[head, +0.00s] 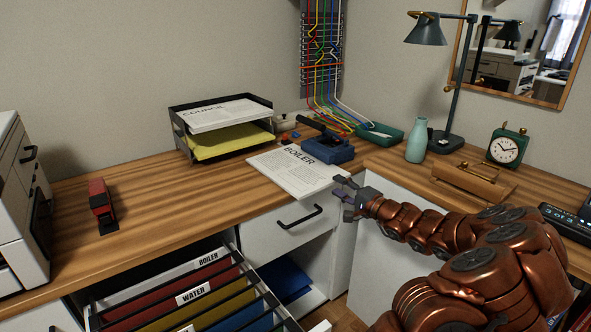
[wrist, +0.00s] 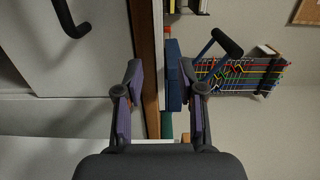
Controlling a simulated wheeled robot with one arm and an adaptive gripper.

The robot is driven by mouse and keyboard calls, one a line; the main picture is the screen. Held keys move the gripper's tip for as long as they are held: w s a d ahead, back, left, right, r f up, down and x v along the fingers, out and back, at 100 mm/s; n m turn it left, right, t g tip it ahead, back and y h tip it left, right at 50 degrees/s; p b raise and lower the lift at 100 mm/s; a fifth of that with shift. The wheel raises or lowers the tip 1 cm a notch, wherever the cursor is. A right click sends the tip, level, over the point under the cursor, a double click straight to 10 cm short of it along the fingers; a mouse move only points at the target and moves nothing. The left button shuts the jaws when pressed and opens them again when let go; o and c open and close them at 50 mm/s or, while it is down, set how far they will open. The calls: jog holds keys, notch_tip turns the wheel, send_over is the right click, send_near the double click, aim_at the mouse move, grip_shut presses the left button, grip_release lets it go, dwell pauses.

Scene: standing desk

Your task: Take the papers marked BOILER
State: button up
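A white stack of papers marked BOILER (head: 300,175) lies flat on the wooden desk, its near right corner close to the desk's front edge. My gripper (head: 345,194) is at that right end, its fingers pointing toward the stack. In the wrist view my gripper (wrist: 161,72) is open, with one finger on each side of the desk edge. A thin white strip, seemingly the papers (wrist: 158,45), shows edge-on between the fingers. I cannot tell whether a finger touches the papers.
A blue hole punch (head: 327,149) stands just behind the papers. A black tray (head: 179,130) holds other papers. An open drawer (head: 290,311) of hanging files is below. A teal bottle (head: 416,142), lamp (head: 427,32) and clock (head: 507,149) stand at right.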

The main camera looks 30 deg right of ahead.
jog(key=shift+w+a, duration=0.15)
jog(key=shift+w, duration=0.5)
jog(key=shift+w+a, duration=0.15)
jog(key=shift+w, duration=0.45)
grip_shut()
